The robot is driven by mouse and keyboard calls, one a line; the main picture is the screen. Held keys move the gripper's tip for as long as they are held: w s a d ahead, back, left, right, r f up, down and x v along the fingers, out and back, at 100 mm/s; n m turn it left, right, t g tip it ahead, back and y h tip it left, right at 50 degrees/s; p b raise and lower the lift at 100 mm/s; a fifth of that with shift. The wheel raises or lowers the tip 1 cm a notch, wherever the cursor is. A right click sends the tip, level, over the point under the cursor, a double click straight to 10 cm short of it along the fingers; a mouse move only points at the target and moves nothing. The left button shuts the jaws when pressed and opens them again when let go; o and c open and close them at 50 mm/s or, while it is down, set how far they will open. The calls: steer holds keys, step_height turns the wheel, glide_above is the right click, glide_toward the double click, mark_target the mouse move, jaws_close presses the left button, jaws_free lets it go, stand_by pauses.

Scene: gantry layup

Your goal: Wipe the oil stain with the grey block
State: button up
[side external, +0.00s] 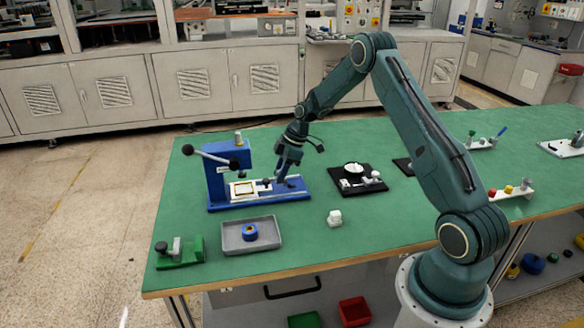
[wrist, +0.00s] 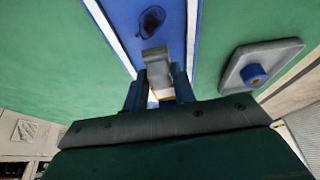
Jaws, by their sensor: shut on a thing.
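My gripper (side external: 281,179) is low over the right part of the blue press base (side external: 230,207). In the wrist view its two dark fingers (wrist: 159,76) are shut on the grey block (wrist: 155,56), which sticks out past the fingertips. The oil stain (wrist: 152,19) is a dark, irregular blotch on the blue base, just ahead of the block and apart from it in the picture. Whether the block touches the base cannot be told. In the side view the block is too small to make out clearly.
A grey tray (side external: 228,245) with a blue ring-shaped part (side external: 250,232) lies in front of the press. A green fixture (side external: 182,255) stands at the left.

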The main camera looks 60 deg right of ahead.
steer(key=shift+f, duration=0.45)
steer(key=shift+s+d+f, duration=0.25)
steer(key=shift+f, duration=0.2)
steer(key=shift+s+d+f, duration=0.2)
steer(key=shift+d+f, duration=0.05)
steer(key=shift+f, duration=0.2)
steer(key=shift+c, duration=0.3)
steer(key=shift+s+d, duration=1.55)
steer(key=shift+s, duration=0.05)
steer(key=shift+w+a, duration=1.95)
steer(key=shift+a, duration=0.05)
steer(key=shift+w+d, duration=0.1)
steer(key=shift+w, duration=0.05)
steer(key=shift+s+d, duration=2.05)
steer(key=shift+s, duration=0.05)
steer(key=shift+w+a, duration=2.2)
steer(key=shift+s+d+r, duration=0.1)
steer(key=shift+r, duration=4)
